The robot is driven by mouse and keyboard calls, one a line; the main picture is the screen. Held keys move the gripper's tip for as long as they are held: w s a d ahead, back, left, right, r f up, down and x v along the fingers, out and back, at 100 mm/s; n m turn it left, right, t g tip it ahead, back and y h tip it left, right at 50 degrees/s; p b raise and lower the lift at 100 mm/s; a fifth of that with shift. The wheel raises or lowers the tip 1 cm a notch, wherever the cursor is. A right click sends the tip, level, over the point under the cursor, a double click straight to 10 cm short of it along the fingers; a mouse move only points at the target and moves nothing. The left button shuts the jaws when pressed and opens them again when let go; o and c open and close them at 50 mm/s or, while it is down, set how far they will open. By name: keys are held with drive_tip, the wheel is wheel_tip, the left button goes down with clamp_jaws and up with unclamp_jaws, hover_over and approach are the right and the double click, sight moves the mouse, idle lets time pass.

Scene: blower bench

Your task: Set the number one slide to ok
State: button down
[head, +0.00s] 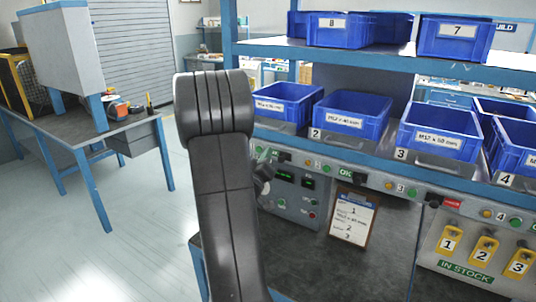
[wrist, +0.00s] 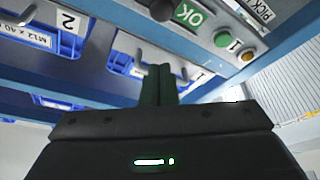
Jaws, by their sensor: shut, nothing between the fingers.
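In the wrist view a dark round knob (wrist: 163,8) is cut by the top edge, right beside the green OK label (wrist: 187,12). It is on the side away from the PICK label (wrist: 262,8). A number 1 tag (wrist: 234,46) sits on the same rail between a green lamp (wrist: 222,38) and an amber one. The slot is mostly out of frame. My gripper (wrist: 160,72) is shut and empty, its fingers pointing toward the rail and apart from the knob.
Blue bins stand on the shelf above the rail, including bin 2 (head: 350,113) and bin 3 (head: 440,132). Below are a grey control box (head: 292,190), a clipboard (head: 353,218) and yellow IN STOCK tags (head: 484,249).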

drive_tip(key=b+v, duration=0.1)
drive_tip(key=v, duration=0.5)
drive_tip(key=shift+a, duration=0.2)
drive_tip(key=shift+w, duration=0.15)
